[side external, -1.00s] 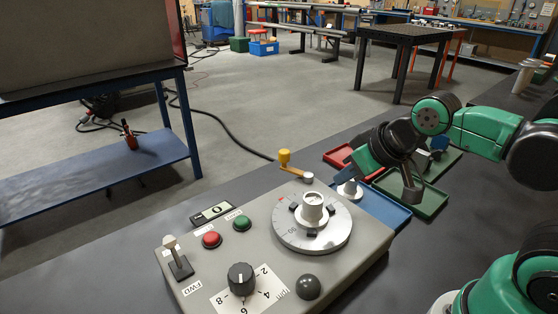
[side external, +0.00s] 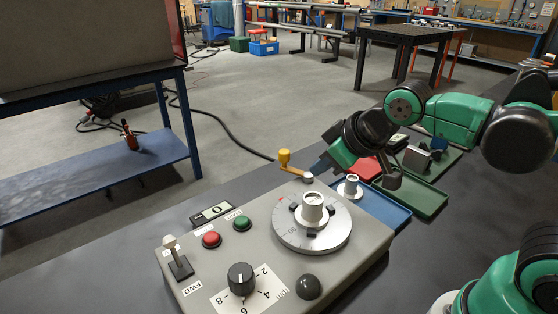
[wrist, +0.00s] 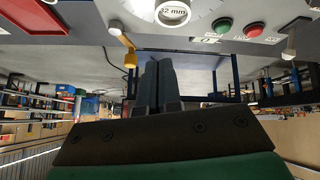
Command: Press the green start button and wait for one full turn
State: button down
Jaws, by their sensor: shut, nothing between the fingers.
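The green start button (side external: 242,223) sits on the sloped top of the grey control box (side external: 200,270), right of the red button (side external: 212,239). In the wrist view the green button (wrist: 222,26) is at the top, right of the centre, with the red button beside it. My gripper (side external: 313,173) is behind the box's far edge, near the crank, apart from the green button. In the wrist view its dark fingers (wrist: 150,65) are together and empty. The round dial (side external: 285,235) carries a silver hub (side external: 312,207); the wrist view shows a "32 mm" label there.
A crank with a yellow knob (side external: 284,156) stands at the box's far edge. A lever (side external: 170,243), a black speed knob (side external: 241,277) and a black dome (side external: 308,287) are on the box. Blue, red and green trays lie behind it, right.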

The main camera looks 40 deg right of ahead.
aim_at(246, 221)
jog(key=w+a+r+n+t+y, duration=0.1)
jog(key=w+a+n, duration=0.6)
jog(key=a, duration=0.3)
jog(key=shift+a+n+y, duration=0.2)
jog(key=shift+n+y, duration=0.2)
jog(key=shift+n, duration=0.3)
jog(key=shift+f, duration=4.3)
jog(key=shift+f, duration=0.2)
jog(key=shift+f, duration=0.25)
